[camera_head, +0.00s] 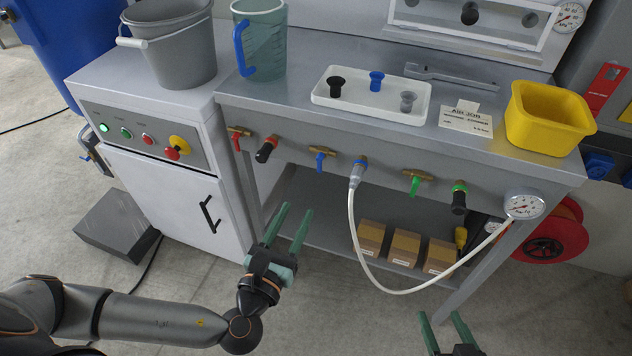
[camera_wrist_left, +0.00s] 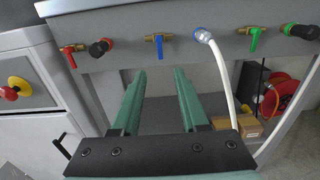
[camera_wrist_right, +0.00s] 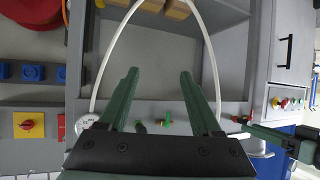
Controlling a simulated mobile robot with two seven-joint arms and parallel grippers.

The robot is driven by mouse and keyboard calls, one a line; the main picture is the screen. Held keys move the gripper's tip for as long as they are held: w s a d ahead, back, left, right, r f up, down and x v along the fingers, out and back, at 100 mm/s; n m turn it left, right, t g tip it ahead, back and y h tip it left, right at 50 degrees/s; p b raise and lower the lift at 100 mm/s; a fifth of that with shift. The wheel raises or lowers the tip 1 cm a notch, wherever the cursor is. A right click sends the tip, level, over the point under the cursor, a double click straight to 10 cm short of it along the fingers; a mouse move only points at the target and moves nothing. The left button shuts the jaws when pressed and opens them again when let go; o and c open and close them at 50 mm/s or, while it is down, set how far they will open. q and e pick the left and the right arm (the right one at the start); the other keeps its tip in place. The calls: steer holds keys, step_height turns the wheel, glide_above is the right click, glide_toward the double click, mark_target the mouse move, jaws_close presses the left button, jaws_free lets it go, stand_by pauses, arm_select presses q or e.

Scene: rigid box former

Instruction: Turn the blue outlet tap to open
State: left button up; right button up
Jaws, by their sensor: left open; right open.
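The blue outlet tap (camera_head: 320,160) is on the front of the workbench, left of the white hose. Its brass body and its blue handle, hanging down, also show in the left wrist view (camera_wrist_left: 159,47). My left gripper (camera_head: 295,209) is open and empty, in front of the bench and below the blue tap, apart from it. In the left wrist view the tap lies beyond and between the fingertips (camera_wrist_left: 160,74). My right gripper (camera_head: 440,315) is open and empty, low near the bottom edge of the head view. I cannot make out the blue tap in the right wrist view.
A red tap (camera_head: 236,137) and a green tap (camera_head: 414,184) flank the blue one. A white hose (camera_head: 361,235) loops from a blue-ringed outlet to a gauge (camera_head: 523,205). Boxes (camera_head: 404,247) stand on the lower shelf. The left cabinet (camera_head: 165,195) is beside the bench.

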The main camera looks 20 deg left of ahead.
mark_target(319, 167)
arm_select(q)
steer(key=w+b, duration=0.1)
steer(key=w, duration=1)
steer(key=shift+w+d+b, duration=0.15)
steer(key=shift+b, duration=0.2)
steer(key=shift+w, duration=0.35)
arm_select(e)
steer(key=w+r+n+t+y, duration=0.1)
steer(key=w+r+t, duration=0.3)
steer(key=r, duration=0.6)
steer(key=shift+r+t, duration=0.3)
steer(key=shift+t, duration=0.1)
steer(key=shift+a, duration=0.1)
arm_select(q)
jaws_close()
